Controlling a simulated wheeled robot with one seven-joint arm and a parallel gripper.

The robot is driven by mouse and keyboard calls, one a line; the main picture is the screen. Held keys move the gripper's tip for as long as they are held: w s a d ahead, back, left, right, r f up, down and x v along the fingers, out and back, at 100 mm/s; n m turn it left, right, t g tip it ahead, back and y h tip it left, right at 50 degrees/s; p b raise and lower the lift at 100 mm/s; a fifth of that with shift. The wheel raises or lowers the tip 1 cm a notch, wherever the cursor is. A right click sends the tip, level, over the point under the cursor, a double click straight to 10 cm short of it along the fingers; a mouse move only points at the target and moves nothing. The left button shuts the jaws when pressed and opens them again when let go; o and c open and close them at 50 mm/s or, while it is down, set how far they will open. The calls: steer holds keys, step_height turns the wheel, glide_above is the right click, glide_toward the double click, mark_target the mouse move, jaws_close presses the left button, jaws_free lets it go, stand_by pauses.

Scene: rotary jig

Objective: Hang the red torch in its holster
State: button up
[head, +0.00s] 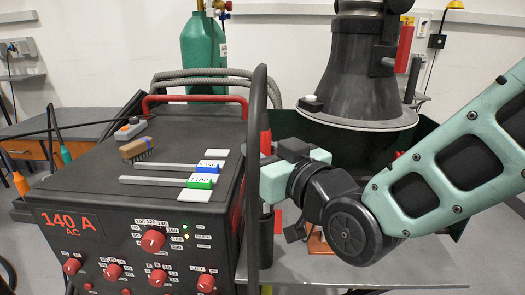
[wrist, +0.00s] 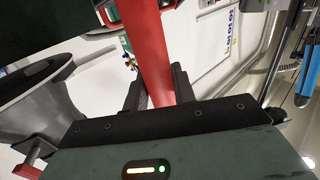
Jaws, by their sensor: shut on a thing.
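The red torch (head: 265,139) is partly hidden behind a black hoop rail beside the welding machine. In the wrist view the torch (wrist: 152,45) is a long red bar running up between the two dark fingers. My gripper (head: 268,158) is shut on it; the fingers also show in the wrist view (wrist: 158,88), one on each side of the bar. Below the torch in the head view stands a dark upright tube (head: 266,228) at the machine's right side, which may be the holster. I cannot tell whether the torch's lower end touches it.
The welding machine (head: 90,190) has bars, a brush (head: 137,149) and tags on top. The black hoop rail (head: 253,200) stands close to my gripper. A large dark hood (head: 365,85) hangs behind the arm. The grey tabletop (head: 350,268) has some clear room in front.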

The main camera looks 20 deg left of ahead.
steer(key=shift+f+b, duration=0.3)
steer(key=shift+b, duration=0.1)
steer(key=o, duration=1.1)
steer(key=shift+f, duration=0.1)
steer(key=shift+s+d, duration=0.1)
